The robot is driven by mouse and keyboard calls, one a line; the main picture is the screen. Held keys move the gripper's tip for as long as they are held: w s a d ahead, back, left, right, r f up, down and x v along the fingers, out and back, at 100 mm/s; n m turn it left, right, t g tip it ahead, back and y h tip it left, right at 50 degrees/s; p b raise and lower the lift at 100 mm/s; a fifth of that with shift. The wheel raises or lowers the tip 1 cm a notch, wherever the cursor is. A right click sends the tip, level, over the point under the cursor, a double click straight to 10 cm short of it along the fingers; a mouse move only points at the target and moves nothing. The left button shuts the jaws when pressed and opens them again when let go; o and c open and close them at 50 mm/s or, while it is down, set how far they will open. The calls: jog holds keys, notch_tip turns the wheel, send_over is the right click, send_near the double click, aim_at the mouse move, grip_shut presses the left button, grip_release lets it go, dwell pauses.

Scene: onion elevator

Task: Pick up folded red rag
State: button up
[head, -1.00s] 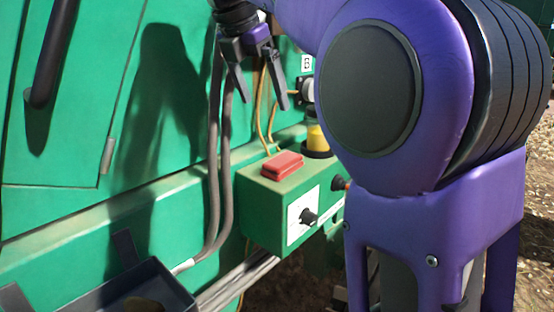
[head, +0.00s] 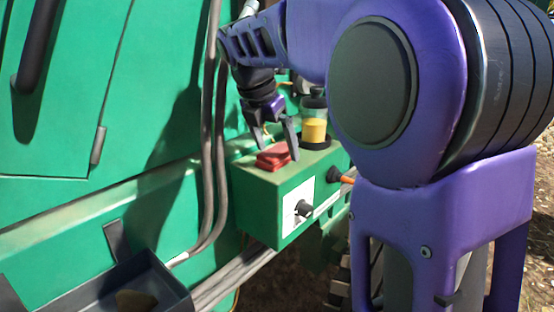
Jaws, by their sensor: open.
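The folded red rag (head: 272,158) lies on top of the green control box (head: 262,196), near its back left edge. My gripper (head: 278,152) points down just above the rag, with one finger on the left and one on the right. The jaws are open. The fingertips are close to the rag or level with its top; I cannot tell whether they touch it.
A jar with yellow contents (head: 314,128) stands on the box right behind my gripper. Grey hoses (head: 208,130) run down left of the box. A dark tray (head: 125,290) is at lower left.

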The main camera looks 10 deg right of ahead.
aim_at(276, 150)
jog(key=shift+d+f, duration=0.1)
jog(key=shift+f, duration=0.1)
jog(key=shift+f, duration=0.25)
dwell(0.5)
jog(key=shift+c, duration=0.3)
jog(key=c, duration=1.4)
jog(key=shift+o, duration=0.2)
jog(key=shift+r, duration=0.1)
notch_tip(276, 150, up, 10)
jog(key=p, duration=0.2)
jog(key=shift+r, duration=0.2)
